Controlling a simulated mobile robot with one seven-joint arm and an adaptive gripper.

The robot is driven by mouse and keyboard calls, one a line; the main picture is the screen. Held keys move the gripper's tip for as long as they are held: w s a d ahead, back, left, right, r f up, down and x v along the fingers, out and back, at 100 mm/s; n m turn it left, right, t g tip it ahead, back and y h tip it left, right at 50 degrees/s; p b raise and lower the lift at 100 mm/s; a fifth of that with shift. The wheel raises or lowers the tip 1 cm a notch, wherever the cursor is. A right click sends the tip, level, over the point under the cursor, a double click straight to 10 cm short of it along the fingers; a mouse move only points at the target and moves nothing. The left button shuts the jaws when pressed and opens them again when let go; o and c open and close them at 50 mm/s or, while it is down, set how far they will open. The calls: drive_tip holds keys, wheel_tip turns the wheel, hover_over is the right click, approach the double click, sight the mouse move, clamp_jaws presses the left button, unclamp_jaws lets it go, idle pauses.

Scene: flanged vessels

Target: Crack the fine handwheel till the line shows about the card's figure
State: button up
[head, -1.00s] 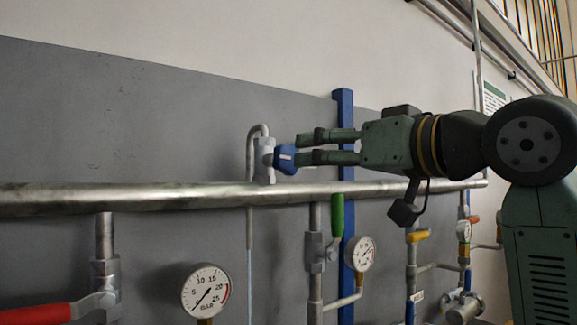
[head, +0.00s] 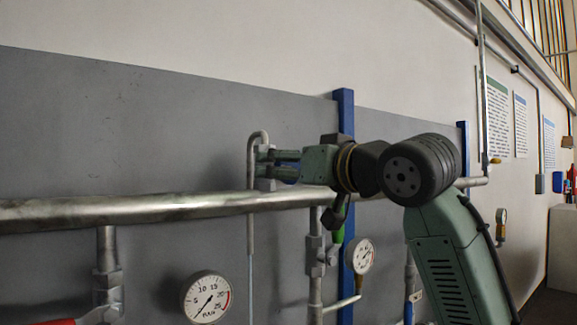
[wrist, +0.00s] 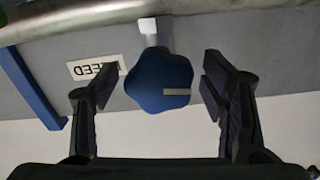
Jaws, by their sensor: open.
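A blue lobed handwheel (wrist: 158,82) with a pale bar mark sits on a grey stem in the wrist view. My gripper (wrist: 160,88) is open, one finger on each side of it, with visible gaps. In the head view my gripper (head: 268,168) covers most of the handwheel (head: 288,175), above the large pipe. A thin hooked tube (head: 250,160) rises beside the valve and hangs down. A round gauge (head: 206,298) at lower left has its needle pointing up and right; its exact reading is unclear. I cannot make out the card.
A large horizontal pipe (head: 120,209) runs below the gripper. A second gauge (head: 360,256) and a blue post (head: 344,130) stand nearby. A red-handled valve (head: 50,322) is at lower left. A label (wrist: 95,70) ending in "EED" is partly covered by a finger.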

drive_tip(key=shift+c, duration=0.5)
drive_tip(key=c, duration=1)
drive_tip(key=shift+n, duration=1.3)
drive_tip(key=shift+c, duration=0.2)
drive_tip(key=o, duration=1.1)
drive_tip(key=shift+o, duration=0.2)
drive_tip(key=v, duration=1.2)
